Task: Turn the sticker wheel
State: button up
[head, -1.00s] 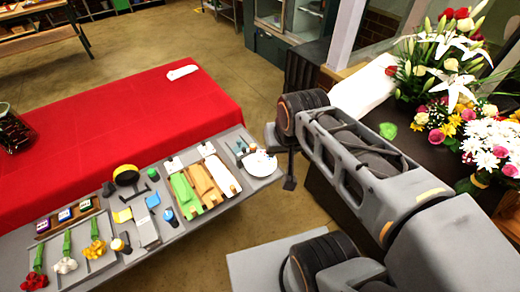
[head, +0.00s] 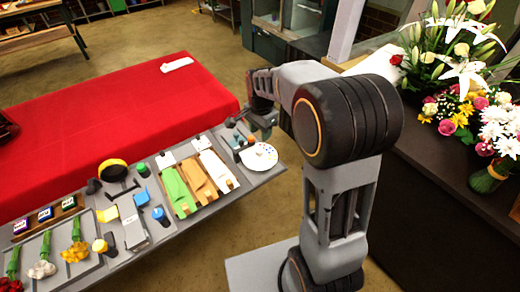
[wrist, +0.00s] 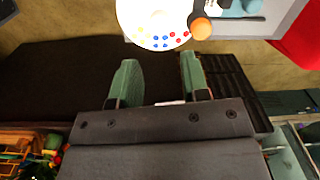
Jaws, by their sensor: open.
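The sticker wheel (head: 259,157) is a white disc with small coloured dots at the right end of the grey table. It also shows at the top of the wrist view (wrist: 150,30), cut off by the edge, with red, blue and yellow dots. An orange knob (wrist: 201,27) is at its right rim. My gripper (wrist: 158,62) is open, with nothing between its two green-padded fingers. The wheel lies beyond the fingertips in the wrist view, apart from them. In the head view my gripper (head: 256,122) is small and partly hidden near the wheel.
A small tool rack (head: 239,141) stands just left of the wheel. Green, tan and white wrap rolls (head: 197,180) lie further left. A red-covered table (head: 120,115) is behind. A dark counter (head: 440,180) with flowers is on the right.

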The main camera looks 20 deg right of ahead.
aim_at(260, 150)
notch_tip(260, 150, down, 9)
jog(key=shift+w+f, duration=0.1)
dwell(0.3)
jog(key=c, duration=0.6)
